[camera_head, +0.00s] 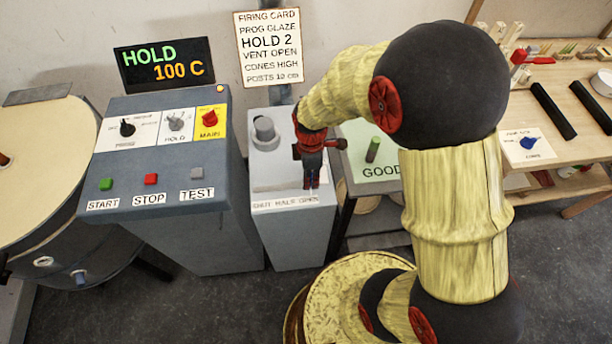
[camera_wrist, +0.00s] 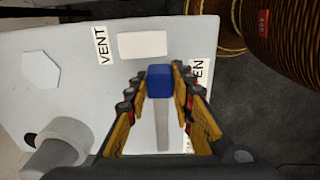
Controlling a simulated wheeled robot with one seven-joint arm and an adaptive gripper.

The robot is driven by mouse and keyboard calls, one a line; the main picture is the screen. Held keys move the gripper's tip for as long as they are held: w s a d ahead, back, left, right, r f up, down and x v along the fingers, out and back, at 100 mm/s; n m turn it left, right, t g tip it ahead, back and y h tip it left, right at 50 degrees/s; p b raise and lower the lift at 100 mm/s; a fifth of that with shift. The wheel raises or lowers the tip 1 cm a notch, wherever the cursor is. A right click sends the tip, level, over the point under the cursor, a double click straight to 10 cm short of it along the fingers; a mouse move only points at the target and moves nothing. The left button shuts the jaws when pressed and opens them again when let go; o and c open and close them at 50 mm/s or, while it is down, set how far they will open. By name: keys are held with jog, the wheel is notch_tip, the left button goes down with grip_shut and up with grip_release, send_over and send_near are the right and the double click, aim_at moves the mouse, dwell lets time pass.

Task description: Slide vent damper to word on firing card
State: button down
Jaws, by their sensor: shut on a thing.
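The firing card (camera_head: 269,48) on the wall reads "PROG GLAZE, HOLD 2, VENT OPEN, CONES HIGH", with a posts line below. The vent box (camera_head: 284,230) has a pale top and a front label (camera_head: 286,202) reading "SHUT HALF OPEN". My gripper (camera_head: 312,184) reaches down over the right part of this top, by the word OPEN. In the wrist view my gripper (camera_wrist: 160,82) is shut on the blue damper knob (camera_wrist: 160,72). The grey slot (camera_wrist: 162,128) runs from the knob toward the picture bottom. Beside the knob only "EN" (camera_wrist: 199,72) shows; my finger hides the other letters.
A grey cylinder (camera_head: 264,130) stands at the back of the vent box. The control panel (camera_head: 160,140) with a "HOLD 100 C" display (camera_head: 164,64) is to its left. A table marked GOOD (camera_head: 380,172) is close on the right. A kiln (camera_head: 50,170) stands far left.

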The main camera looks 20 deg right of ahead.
aim_at(311, 176)
jog(key=c, duration=1.5)
grip_release()
jog(key=shift+d, duration=0.25)
jog(key=shift+c, duration=0.2)
notch_tip(311, 176, up, 12)
